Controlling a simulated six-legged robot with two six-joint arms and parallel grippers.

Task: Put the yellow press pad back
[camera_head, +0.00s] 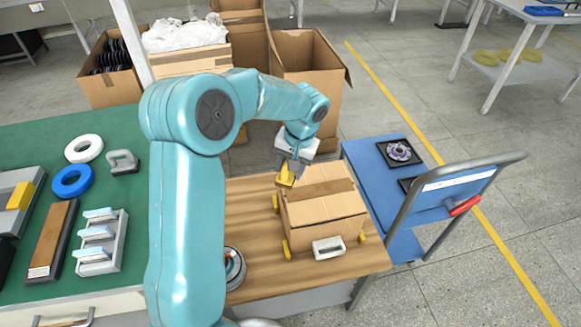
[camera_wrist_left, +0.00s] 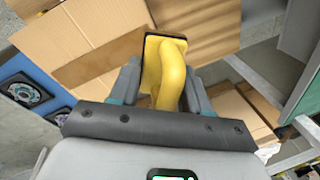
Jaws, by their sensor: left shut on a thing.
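The yellow press pad (camera_head: 287,177) is between the fingers of my left gripper (camera_head: 291,167), above the far left edge of the closed cardboard box (camera_head: 322,212). In the left wrist view the pad (camera_wrist_left: 171,75) shows a curved yellow handle and a dark-edged plate. My left gripper (camera_wrist_left: 165,90) is shut on it. The box flaps lie shut, with a brown strip along the seam. I cannot tell whether the pad touches the box. My right gripper is not in view.
Yellow corner stops (camera_head: 286,249) surround the box on the wooden tabletop (camera_head: 262,284). A white-grey handled tool (camera_head: 328,248) stands by its front. A green bench (camera_head: 125,190) at left carries trays and rings. A blue cart (camera_head: 366,170) stands at right. Open cartons (camera_head: 308,85) lie behind.

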